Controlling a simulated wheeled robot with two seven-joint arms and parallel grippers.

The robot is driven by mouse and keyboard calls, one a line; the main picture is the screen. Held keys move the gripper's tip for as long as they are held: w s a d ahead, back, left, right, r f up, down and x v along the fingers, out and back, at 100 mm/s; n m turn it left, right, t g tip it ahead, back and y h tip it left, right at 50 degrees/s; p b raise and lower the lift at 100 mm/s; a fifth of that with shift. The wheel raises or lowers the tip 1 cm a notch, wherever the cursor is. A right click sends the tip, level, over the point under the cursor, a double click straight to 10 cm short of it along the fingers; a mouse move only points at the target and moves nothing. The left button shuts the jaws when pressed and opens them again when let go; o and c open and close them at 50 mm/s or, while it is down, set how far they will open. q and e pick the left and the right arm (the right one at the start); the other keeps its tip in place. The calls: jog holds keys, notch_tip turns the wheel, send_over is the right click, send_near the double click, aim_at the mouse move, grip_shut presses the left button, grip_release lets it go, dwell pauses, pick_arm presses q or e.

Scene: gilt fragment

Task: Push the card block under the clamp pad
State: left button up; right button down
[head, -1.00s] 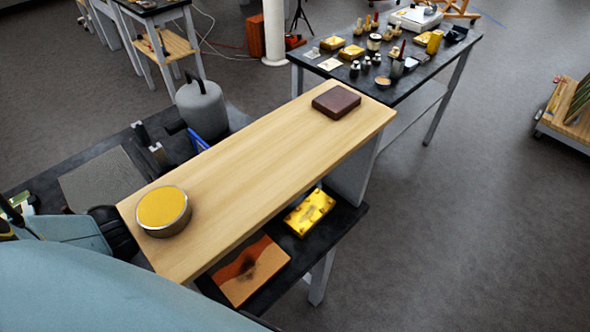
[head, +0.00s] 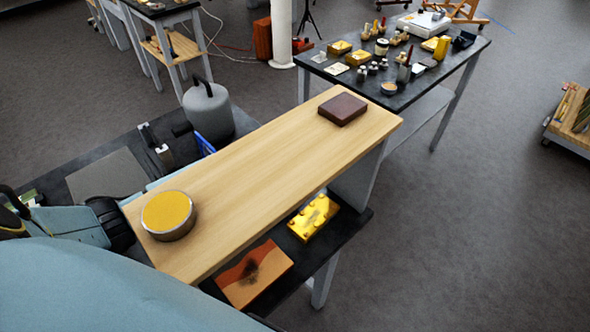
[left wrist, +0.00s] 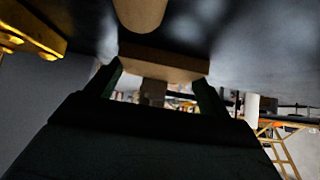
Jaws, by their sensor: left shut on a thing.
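In the left wrist view, a tan block (left wrist: 165,64), which looks like the card block, sits across the dark fingers of my left gripper (left wrist: 160,85). The gripper is shut on it. A tan rounded piece (left wrist: 140,12), perhaps the clamp pad, shows at the top edge, just beyond the block; I cannot tell whether they touch. In the head view my left gripper's dark wrist (head: 110,222) is at the left end of the wooden board (head: 255,180). Its fingers and the block are hidden there. My right gripper is not in view.
A round yellow-topped tin (head: 168,212) and a dark brown block (head: 342,108) stand on the board. Below it, a yellow knobbed piece (head: 313,217) and an orange panel (head: 253,273) lie on a dark table. A grey canister (head: 208,112) stands behind the board.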

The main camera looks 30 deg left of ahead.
pick_arm(q)
jog(key=o, duration=0.9)
jog(key=shift+p+v, duration=0.6)
jog(key=shift+v, duration=3.2)
